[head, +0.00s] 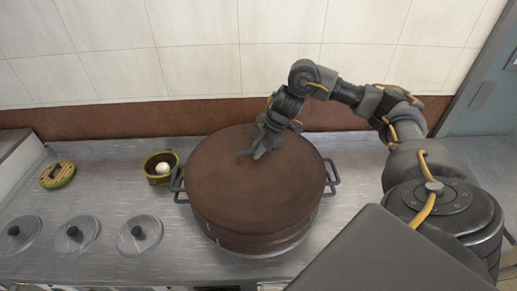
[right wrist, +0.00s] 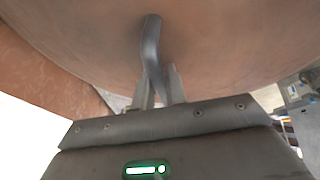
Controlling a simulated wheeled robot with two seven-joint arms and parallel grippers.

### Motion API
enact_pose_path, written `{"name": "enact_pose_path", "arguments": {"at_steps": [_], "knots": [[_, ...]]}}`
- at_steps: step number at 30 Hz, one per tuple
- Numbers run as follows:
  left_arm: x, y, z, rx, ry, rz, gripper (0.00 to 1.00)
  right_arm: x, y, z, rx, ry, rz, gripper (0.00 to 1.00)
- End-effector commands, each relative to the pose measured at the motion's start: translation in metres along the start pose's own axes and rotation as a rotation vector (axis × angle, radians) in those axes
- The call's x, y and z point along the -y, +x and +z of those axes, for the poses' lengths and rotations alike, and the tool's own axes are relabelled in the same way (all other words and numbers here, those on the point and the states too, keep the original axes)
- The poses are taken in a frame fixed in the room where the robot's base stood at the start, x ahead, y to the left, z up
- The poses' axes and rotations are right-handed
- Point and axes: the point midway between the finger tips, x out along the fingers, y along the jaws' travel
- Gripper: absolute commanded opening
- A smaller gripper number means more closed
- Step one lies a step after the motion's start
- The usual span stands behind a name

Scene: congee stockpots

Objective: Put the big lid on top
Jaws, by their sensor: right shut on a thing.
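The big lid (head: 250,190) is a wide, round brown disc with a dark metal handle. It lies level over a large pot (head: 258,243) with side handles, and it covers the pot's opening. I cannot tell whether a thin gap is left between lid and rim. My right gripper (head: 258,150) is at the lid's handle, toward the back of the lid. In the right wrist view its fingers (right wrist: 159,88) are shut on the curved grey handle (right wrist: 151,45), with the lid's brown surface (right wrist: 220,45) behind. My left gripper is not in view.
Three small round metal lids (head: 76,235) with black knobs lie at the front left of the steel counter (head: 110,190). A green-rimmed pot (head: 160,168) with a white thing in it and a round green-edged thing (head: 58,175) stand behind them. A tiled wall (head: 190,60) is at the back.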

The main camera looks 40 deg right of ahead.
Motion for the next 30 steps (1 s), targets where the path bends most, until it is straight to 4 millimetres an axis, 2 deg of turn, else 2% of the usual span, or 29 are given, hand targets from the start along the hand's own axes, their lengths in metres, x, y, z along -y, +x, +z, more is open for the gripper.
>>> {"name": "enact_pose_path", "arguments": {"at_steps": [20, 21, 23, 30], "knots": [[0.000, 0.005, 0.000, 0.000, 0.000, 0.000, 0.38, 0.001, 0.008, 0.003, -0.002, 0.000, 0.003, 0.00], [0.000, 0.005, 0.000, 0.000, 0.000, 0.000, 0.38, 0.001, 0.009, 0.003, -0.002, 0.000, 0.003, 0.14], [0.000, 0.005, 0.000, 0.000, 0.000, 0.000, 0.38, 0.001, 0.008, 0.003, -0.001, -0.001, 0.003, 0.22], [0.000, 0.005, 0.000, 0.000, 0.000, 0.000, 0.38, 0.003, 0.009, 0.004, 0.002, 0.000, -0.002, 0.22]]}}
